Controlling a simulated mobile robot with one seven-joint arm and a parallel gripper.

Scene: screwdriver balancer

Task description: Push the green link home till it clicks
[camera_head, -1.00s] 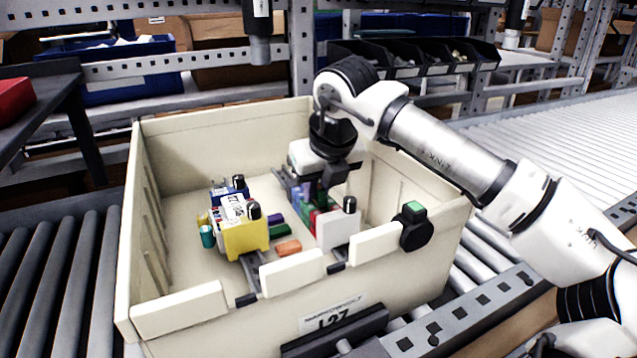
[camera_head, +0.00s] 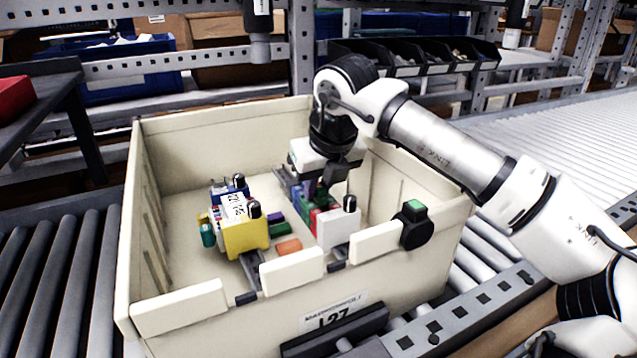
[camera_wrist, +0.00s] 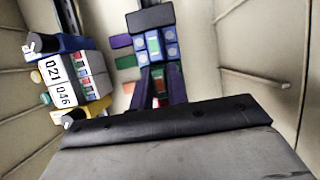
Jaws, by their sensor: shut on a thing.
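My gripper (camera_head: 318,193) points down inside the cream crate, over the right-hand row of coloured modules. It is shut on a small green piece, the green link (camera_wrist: 158,72), which shows between the fingers in the wrist view. The fingers hide much of it. The row (camera_wrist: 153,45) has blue, red and green parts, with a white end module (camera_head: 338,228) toward the crate's front wall. I cannot tell whether the link is fully seated.
The cream crate (camera_head: 190,306) has tall walls around the gripper. A yellow, white and blue module group (camera_head: 245,236) stands to the left. Loose green (camera_head: 281,230) and orange (camera_head: 288,247) blocks lie between the rows. A black round part with a green top (camera_head: 414,225) sits on the front-right rim.

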